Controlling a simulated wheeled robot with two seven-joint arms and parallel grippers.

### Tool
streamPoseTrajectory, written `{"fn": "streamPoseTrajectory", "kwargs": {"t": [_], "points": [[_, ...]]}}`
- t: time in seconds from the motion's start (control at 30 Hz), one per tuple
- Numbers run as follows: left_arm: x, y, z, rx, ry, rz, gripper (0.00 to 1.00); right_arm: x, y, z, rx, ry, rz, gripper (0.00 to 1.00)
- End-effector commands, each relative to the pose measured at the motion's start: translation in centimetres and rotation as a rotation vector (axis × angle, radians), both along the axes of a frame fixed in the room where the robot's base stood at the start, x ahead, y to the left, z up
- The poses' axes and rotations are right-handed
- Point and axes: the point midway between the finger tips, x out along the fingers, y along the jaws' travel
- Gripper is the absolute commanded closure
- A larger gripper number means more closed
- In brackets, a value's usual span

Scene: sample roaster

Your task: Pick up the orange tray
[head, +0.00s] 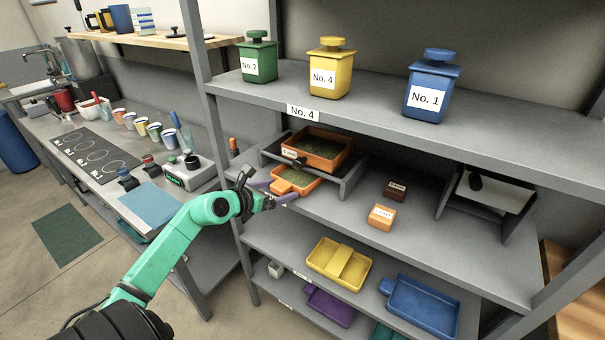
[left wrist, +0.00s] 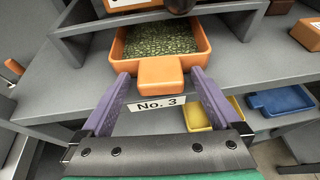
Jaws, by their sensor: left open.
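An orange tray (head: 312,190) holding green beans sits on the middle shelf, under a grey rack. In the left wrist view the tray (left wrist: 117,48) points its block-like orange handle (left wrist: 160,74) at me. My left gripper (head: 279,192) is open at the front of this tray. In the left wrist view its purple fingers (left wrist: 160,82) stand on either side of the handle, with no grip visible. A second orange tray (head: 335,163) with green contents sits higher in the rack, and part of it shows in the left wrist view (left wrist: 125,4). My right gripper is not in view.
The grey rack (head: 352,180) stands close around and above the tray. Brown (head: 396,190) and orange (head: 382,217) small blocks lie to the right. Yellow (head: 325,262) and blue (head: 425,306) trays are on the shelf below. The shelf edge bears a "No. 3" label (left wrist: 157,103).

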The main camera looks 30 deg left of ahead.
Motion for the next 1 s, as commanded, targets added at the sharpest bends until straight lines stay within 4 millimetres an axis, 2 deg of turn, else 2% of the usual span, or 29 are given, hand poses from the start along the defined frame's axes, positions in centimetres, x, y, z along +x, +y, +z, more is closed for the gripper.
{"fn": "streamPoseTrajectory", "kwargs": {"t": [0.03, 0.07, 0.1, 0.3, 0.67, 0.9, 1.0], "points": [[0.0, 0.0, 0.0, 0.0, 0.001, 0.0, 0.03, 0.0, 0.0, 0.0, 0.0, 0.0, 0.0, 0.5], [0.0, 0.0, 0.0, 0.0, 0.001, 0.0, 0.1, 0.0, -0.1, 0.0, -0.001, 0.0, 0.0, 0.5], [0.0, 0.0, 0.0, -0.001, 0.0, -0.001, 0.25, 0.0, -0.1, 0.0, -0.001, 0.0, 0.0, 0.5], [-0.1, 0.0, 0.0, -0.001, 0.0, -0.001, 1.0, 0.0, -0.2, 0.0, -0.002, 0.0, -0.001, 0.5], [0.0, 0.1, 0.3, -0.001, -0.001, -0.001, 1.0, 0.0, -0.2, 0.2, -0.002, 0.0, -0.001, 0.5], [0.4, 0.6, 1.8, -0.002, -0.002, -0.004, 1.0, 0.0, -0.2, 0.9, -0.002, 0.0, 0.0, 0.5], [0.5, 0.7, 1.5, -0.001, -0.001, -0.005, 1.0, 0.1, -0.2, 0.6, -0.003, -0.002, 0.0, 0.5]]}}
